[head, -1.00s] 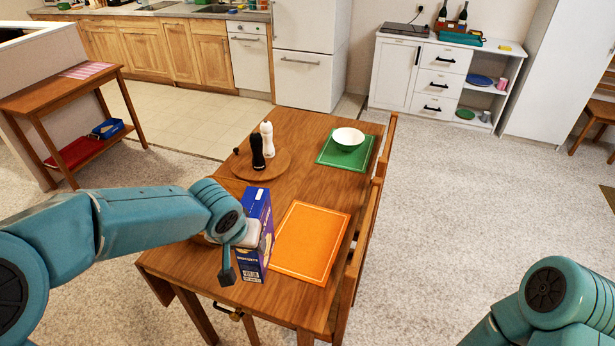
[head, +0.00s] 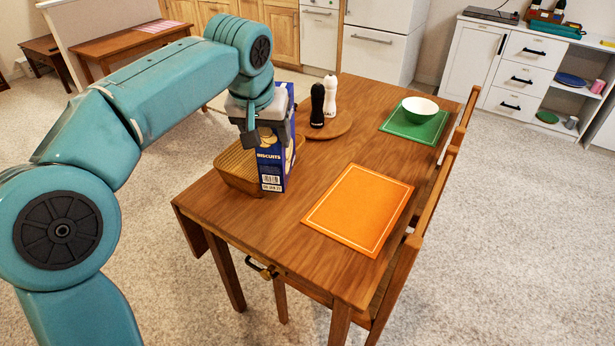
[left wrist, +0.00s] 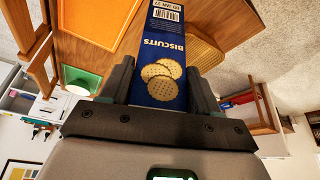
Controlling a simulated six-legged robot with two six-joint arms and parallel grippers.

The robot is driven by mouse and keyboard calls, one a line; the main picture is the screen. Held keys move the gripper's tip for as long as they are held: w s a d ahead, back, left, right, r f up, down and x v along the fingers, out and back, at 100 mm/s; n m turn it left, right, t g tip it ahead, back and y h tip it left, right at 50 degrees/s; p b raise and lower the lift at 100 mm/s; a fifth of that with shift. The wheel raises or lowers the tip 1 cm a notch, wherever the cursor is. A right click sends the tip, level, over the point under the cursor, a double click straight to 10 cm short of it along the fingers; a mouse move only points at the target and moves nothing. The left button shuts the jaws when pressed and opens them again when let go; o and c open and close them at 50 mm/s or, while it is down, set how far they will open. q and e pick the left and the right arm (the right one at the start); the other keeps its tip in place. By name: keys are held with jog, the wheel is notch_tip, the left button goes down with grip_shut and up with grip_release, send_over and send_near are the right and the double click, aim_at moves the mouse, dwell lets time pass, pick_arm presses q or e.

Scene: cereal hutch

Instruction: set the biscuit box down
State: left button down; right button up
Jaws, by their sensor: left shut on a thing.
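The blue biscuit box (head: 271,172) is upright over the near left part of the wooden table, in front of and partly covering the wicker basket (head: 232,178). My left gripper (head: 265,128) is shut on the upper part of the box. In the left wrist view the box (left wrist: 165,45), with its biscuit picture, sits between the two dark fingers (left wrist: 160,88). I cannot tell whether its bottom touches the table or hangs just above it. My right gripper is not in view.
An orange mat (head: 360,210) lies bare to the right of the box. Behind stand a black mill (head: 317,105) and a white mill (head: 330,95) on a round board. A white bowl (head: 420,108) sits on a green mat (head: 398,124). Bare tabletop (head: 285,225) lies in front.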

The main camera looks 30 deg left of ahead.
pick_arm(q)
notch_tip(320, 180, down, 17)
jog(key=b, duration=0.3)
jog(key=shift+d, duration=0.1)
jog(key=c, duration=0.7)
grip_release()
jog(key=shift+f+b, duration=0.15)
jog(key=shift+b, duration=0.2)
jog(key=o, duration=0.5)
jog(key=shift+c, duration=0.2)
